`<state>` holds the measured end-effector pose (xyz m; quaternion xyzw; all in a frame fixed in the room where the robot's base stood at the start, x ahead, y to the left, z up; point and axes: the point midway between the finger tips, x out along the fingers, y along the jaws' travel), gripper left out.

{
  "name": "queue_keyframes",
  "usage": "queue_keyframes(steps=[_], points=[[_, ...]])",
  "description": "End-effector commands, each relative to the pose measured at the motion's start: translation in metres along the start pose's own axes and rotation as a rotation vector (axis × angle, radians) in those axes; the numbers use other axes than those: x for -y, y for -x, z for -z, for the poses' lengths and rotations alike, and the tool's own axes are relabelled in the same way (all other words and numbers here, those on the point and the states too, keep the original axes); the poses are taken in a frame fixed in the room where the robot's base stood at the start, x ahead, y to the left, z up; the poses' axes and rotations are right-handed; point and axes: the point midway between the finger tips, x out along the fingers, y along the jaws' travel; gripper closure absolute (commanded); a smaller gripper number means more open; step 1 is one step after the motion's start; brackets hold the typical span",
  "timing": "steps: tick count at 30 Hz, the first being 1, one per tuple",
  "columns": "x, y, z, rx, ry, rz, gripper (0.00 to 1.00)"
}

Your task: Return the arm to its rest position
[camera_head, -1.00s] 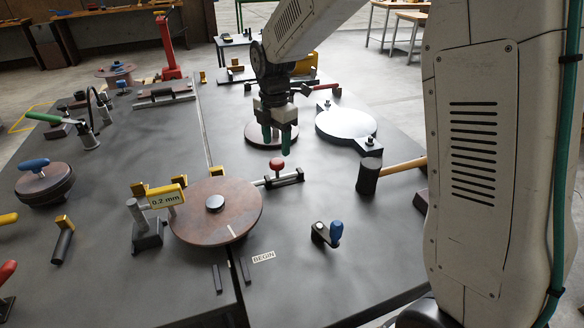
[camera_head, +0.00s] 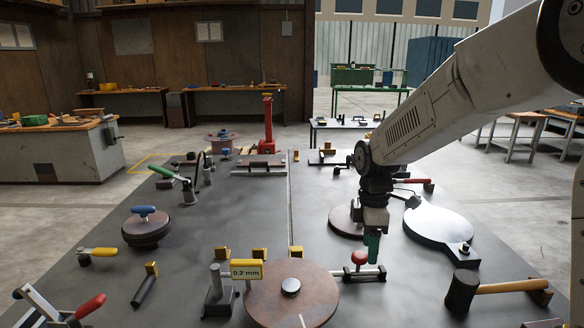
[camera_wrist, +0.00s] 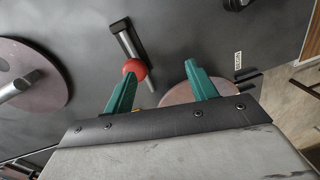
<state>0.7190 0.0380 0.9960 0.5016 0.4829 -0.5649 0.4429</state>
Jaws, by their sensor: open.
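My gripper (camera_head: 373,248) hangs from my arm, fingers pointing down, over the right half of the dark table (camera_head: 400,300). In the head view it overlaps the far side of a red knob (camera_head: 359,258) on a small black bar. In the wrist view the two green fingers of my gripper (camera_wrist: 161,74) stand apart with nothing between them. The red knob (camera_wrist: 135,68) shows just beyond the left finger; I cannot tell the height between them. A brown steel reel (camera_head: 310,290) lies at the front, partly seen behind the right finger in the wrist view.
A yellow 0.2 mm gauge (camera_head: 246,269) stands beside the front reel. A mallet (camera_head: 495,288) lies at right, near a bright round plate (camera_head: 436,227). Another reel (camera_head: 346,218) is behind my gripper. A blue-handled reel (camera_head: 146,231) and clamps occupy the left.

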Motion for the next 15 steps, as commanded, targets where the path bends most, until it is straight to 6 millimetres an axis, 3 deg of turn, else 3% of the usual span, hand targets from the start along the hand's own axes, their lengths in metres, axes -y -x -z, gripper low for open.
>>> queue_keyframes(steps=[6, 15], points=[[0.086, 0.030, -0.036, 0.013, -0.562, 0.025, 0.43], [0.193, 0.055, -0.077, -0.008, -1.126, 0.000, 0.43]])
